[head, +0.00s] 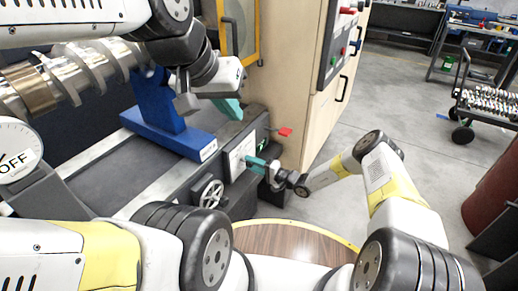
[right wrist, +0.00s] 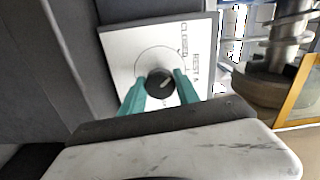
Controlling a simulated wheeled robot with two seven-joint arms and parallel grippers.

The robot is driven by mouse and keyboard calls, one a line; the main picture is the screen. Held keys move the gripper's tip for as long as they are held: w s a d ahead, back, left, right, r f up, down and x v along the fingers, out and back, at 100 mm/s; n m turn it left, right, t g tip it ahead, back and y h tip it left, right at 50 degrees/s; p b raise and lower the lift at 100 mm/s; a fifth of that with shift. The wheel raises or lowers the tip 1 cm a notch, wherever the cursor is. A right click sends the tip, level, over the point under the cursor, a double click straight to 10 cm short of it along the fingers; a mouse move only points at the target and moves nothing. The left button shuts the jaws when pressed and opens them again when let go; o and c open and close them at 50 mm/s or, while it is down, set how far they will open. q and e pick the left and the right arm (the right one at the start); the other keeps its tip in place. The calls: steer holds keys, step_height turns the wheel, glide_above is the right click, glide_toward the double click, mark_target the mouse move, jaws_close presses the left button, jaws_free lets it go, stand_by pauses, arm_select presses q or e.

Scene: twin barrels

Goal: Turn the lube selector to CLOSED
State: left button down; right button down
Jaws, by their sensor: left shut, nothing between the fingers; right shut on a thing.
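The lube selector is a dark round knob (right wrist: 160,84) with a pale pointer mark on a white plate (right wrist: 122,52). The plate also shows in the head view (head: 236,157), on the side of the grey machine bed. In the right wrist view the word CLOSED stands above and right of the knob, with another label farther right. The pointer slants up and right; I cannot tell exactly which label it meets. My right gripper (head: 254,164) has its teal fingers shut on the knob, one on each side (right wrist: 160,90). My left gripper (head: 232,108) is shut and empty, above the bed.
A blue stand (head: 160,110) holds a metal crankshaft (head: 85,72) at the left. A wooden round top (head: 290,243) is in front.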

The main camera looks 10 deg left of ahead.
steer(key=shift+n, duration=0.6)
steer(key=c, duration=0.9)
jaws_free()
steer(key=v, duration=0.8)
